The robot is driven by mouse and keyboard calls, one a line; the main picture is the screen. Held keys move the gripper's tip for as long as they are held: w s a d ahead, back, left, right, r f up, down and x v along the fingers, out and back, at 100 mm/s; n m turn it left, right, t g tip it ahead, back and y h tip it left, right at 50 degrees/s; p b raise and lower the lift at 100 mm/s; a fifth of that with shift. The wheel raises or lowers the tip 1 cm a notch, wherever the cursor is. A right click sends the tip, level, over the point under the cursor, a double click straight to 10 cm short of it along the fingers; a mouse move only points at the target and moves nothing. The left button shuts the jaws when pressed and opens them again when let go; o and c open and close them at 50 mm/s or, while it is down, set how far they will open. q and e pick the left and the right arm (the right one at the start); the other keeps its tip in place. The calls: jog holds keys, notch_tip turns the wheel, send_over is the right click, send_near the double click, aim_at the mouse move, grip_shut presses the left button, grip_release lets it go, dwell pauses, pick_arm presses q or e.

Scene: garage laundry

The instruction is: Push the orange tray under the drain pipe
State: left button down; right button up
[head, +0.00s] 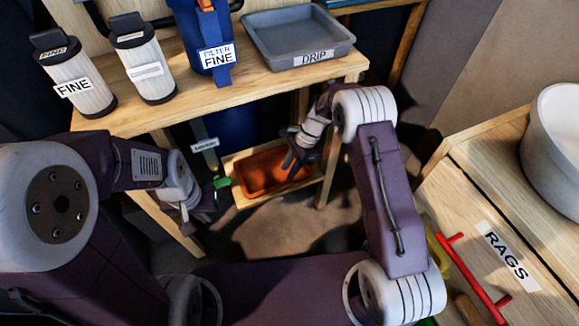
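The orange tray (262,172) lies on a low wooden shelf under the workbench. My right gripper (290,166) reaches down over the tray's right part; its fingers point at the tray, and I cannot tell whether they touch it or are open. My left gripper (208,206) is low to the left of the tray, beside a small green part (221,182); its fingers are too small and dark to read. The blue housing labelled FILTER FINE (213,58) stands on the bench above. A drain pipe is not clearly visible; a dark blue body (235,130) stands behind the tray.
On the wooden bench (240,92) are two white cartridges, one marked FINE (75,85) and one with a blank-looking label (147,70), and a grey DRIP tray (295,35). A bench leg (328,180) stands right of the orange tray. At right are a RAGS drawer (470,215) with a red handle (472,275) and a white basin (560,140).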

aim_at(283, 181)
jog(key=b+x, duration=0.4)
jog(key=x, duration=0.2)
jog(key=shift+a+f, duration=0.1)
jog(key=shift+f, duration=0.3)
jog(key=shift+s+a+f+b, duration=0.1)
jog(key=shift+a+f+b, duration=0.1)
jog(key=shift+f+b, duration=0.15)
jog(key=shift+r, duration=0.1)
grip_shut()
